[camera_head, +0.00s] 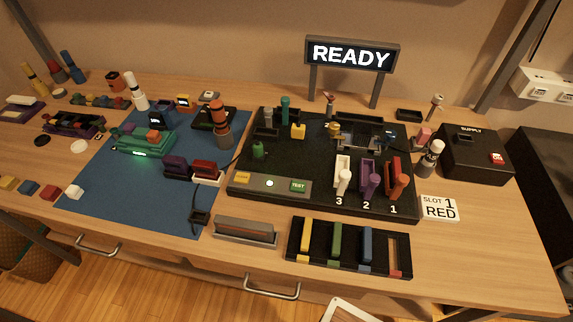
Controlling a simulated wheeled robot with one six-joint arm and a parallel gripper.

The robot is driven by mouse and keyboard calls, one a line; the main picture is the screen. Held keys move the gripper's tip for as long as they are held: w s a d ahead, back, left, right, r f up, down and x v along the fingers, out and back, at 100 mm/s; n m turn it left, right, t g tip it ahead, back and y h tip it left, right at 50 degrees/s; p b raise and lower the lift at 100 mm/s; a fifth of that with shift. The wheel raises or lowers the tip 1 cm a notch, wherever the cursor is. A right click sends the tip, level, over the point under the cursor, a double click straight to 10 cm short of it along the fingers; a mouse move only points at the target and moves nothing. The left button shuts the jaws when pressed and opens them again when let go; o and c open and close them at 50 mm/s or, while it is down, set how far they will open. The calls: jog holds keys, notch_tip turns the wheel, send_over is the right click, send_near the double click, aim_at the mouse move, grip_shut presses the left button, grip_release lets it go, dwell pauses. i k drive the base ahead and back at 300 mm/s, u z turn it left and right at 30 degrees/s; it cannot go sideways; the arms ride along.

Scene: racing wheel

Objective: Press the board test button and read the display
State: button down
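The display (351,55) stands on two posts at the back of the table and reads "READY" in white on black. The black board (330,205) lies below it on the tabletop. On a grey strip at the board's front left is a green button (298,186) that appears to be labelled TEST. A small pale light (269,183) glows to its left, and a yellow button (243,178) sits farther left. The board's numbered slots hold a white module (342,178) at 3, a purple one (369,178) at 2 and a red one (394,177) at 1. My gripper is not in view.
A card (440,208) reading "SLOT 1 RED" lies right of the board. A black supply box (472,152) with a red switch stands farther right. A rack (346,272) of coloured bars and a grey block (245,231) lie in front. A blue mat (105,195) with parts is left.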

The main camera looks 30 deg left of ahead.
aim_at(299, 187)
jog(key=z, duration=0.5)
jog(key=k, duration=1.25)
jog(key=u, duration=0.15)
jog(key=i, duration=0.6)
jog(key=u, duration=1.15)
jog(key=i, duration=0.55)
jog(key=u, duration=0.35)
